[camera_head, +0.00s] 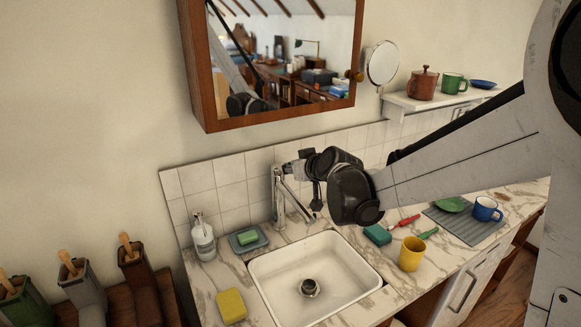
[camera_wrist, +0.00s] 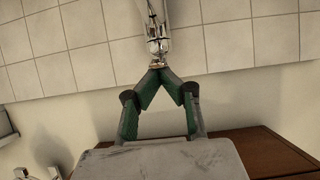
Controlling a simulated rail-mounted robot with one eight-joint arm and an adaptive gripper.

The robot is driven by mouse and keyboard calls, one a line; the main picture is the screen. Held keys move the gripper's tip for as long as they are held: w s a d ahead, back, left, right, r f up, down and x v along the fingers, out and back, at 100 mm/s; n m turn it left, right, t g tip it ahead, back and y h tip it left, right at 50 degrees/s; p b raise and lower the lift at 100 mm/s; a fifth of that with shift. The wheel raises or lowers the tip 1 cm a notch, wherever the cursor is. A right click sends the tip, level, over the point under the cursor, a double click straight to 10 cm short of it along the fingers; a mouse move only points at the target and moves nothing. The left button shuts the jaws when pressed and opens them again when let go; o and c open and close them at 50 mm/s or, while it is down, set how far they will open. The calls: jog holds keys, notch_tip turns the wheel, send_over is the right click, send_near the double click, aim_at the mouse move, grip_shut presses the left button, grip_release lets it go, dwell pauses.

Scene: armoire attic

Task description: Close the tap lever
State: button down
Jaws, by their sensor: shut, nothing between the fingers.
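The chrome tap (camera_head: 278,200) stands upright at the back left of the sink, with its spout slanting down to the right over the basin. My gripper (camera_head: 286,168) is at the top of the tap, coming from the right. The wrist view shows the green-padded fingers of my gripper (camera_wrist: 159,69) shut with their tips together and nothing held. Chrome tap parts (camera_wrist: 157,30) lie right at the fingertips there; I cannot tell whether they touch. The lever is not clearly told apart from the tap top, so its position is unclear.
The white sink (camera_head: 262,269) is set in a marble counter. A soap bottle (camera_head: 203,240) and a soap dish (camera_head: 237,247) stand left of the tap. A yellow sponge (camera_head: 231,305) lies in front. A yellow cup (camera_head: 411,255) stands at right. A mirror cabinet (camera_head: 204,75) hangs above.

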jog(key=shift+s+d+f+b, duration=0.1)
jog(key=shift+s+f+b, duration=0.35)
jog(key=shift+f, duration=0.3)
notch_tip(320, 180, up, 5)
jog(key=p, duration=0.3)
jog(key=f+b+v, duration=0.1)
jog(key=v, duration=0.8)
jog(key=s+d+f+m+g+h+b, duration=0.1)
jog(key=s+d, duration=0.4)
jog(key=s, duration=0.5)
jog(key=s+d+f+m+g+h+b, duration=0.1)
jog(key=s+d+f+m+h, duration=0.2)
jog(key=s+d+f, duration=0.3)
jog(key=s+d+f+m+g+h+b, duration=0.1)
jog(key=s+d, duration=0.5)
jog(key=s, duration=0.7)
notch_tip(320, 180, down, 2)
jog(key=shift+s+f+m+g+h+b, duration=0.2)
jog(key=shift+s+m+g+h+b, duration=0.2)
jog(key=shift+g+h+b, duration=0.2)
